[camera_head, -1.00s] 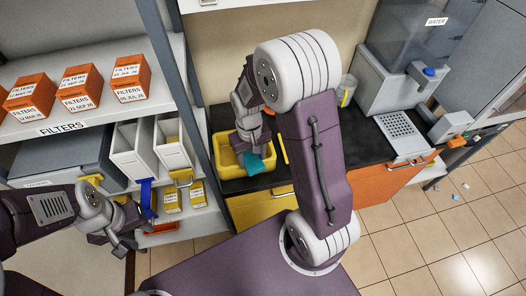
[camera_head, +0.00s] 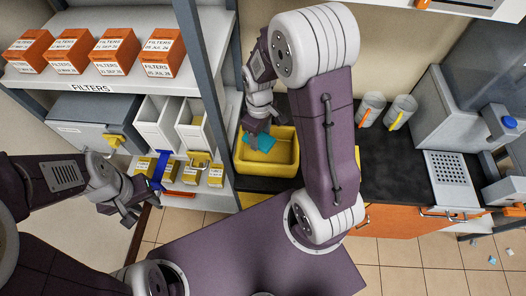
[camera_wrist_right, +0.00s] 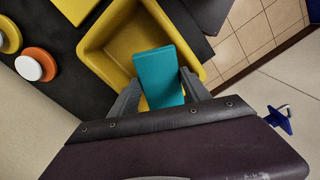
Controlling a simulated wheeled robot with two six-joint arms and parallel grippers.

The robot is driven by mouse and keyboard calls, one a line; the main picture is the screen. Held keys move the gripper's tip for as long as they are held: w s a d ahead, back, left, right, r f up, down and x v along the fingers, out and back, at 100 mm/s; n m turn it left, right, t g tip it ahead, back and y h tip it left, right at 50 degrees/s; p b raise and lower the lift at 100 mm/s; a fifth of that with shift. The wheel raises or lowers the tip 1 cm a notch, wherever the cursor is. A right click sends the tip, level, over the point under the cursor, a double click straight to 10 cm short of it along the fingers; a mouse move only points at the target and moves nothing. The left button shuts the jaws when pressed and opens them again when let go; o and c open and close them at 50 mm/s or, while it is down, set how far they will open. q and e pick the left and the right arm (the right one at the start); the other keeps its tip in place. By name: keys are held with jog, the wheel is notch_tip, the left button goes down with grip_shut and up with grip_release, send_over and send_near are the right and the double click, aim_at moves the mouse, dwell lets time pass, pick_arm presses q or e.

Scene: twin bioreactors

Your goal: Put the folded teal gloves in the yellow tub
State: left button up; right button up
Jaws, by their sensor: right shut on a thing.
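The folded teal gloves (camera_head: 260,142) are held in my right gripper (camera_head: 257,132) at the back left part of the yellow tub (camera_head: 285,160). In the right wrist view the teal gloves (camera_wrist_right: 160,75) sit between the two fingers of my right gripper (camera_wrist_right: 160,98), over the inside of the yellow tub (camera_wrist_right: 98,40). I cannot tell whether they touch the tub's floor. The tub stands on the black counter. My left gripper (camera_head: 128,212) hangs in front of the shelf's lower bins, away from the tub; its finger gap is unclear.
A shelf unit with orange filter boxes (camera_head: 114,50) and white bins (camera_head: 158,122) stands left of the tub. The black counter (camera_head: 395,165) is bare right of my right arm.

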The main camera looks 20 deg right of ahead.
jog(key=n, duration=0.3)
jog(key=shift+w+f, duration=0.1)
jog(key=n, duration=0.1)
jog(key=n+b, duration=0.1)
jog(key=n, duration=0.2)
jog(key=shift+d+f, duration=0.25)
jog(key=shift+d, duration=0.05)
jog(key=n, duration=0.1)
jog(key=n+b, duration=0.1)
jog(key=n, duration=0.1)
jog(key=d+n+b, duration=0.1)
jog(key=shift+w+d+f+n, duration=0.1)
jog(key=shift+w+f+n, duration=0.05)
jog(key=shift+f+n, duration=0.2)
jog(key=shift+w+d+f+n+b, duration=0.1)
jog(key=shift+d+f+n+b, duration=0.15)
jog(key=shift+n, duration=0.3)
jog(key=shift+d+f+n+b, duration=0.1)
jog(key=shift+d+n+b, duration=0.25)
jog(key=shift+n, duration=0.15)
send_over(269, 154)
notch_tip(269, 154, down, 6)
jog(key=shift+w+r+b, duration=0.1)
jog(key=shift+w+b, duration=0.05)
jog(key=shift+b, duration=0.15)
notch_tip(269, 154, down, 4)
jog(key=shift+a+r, duration=0.1)
jog(key=shift+r, duration=0.1)
jog(key=shift+f, duration=0.3)
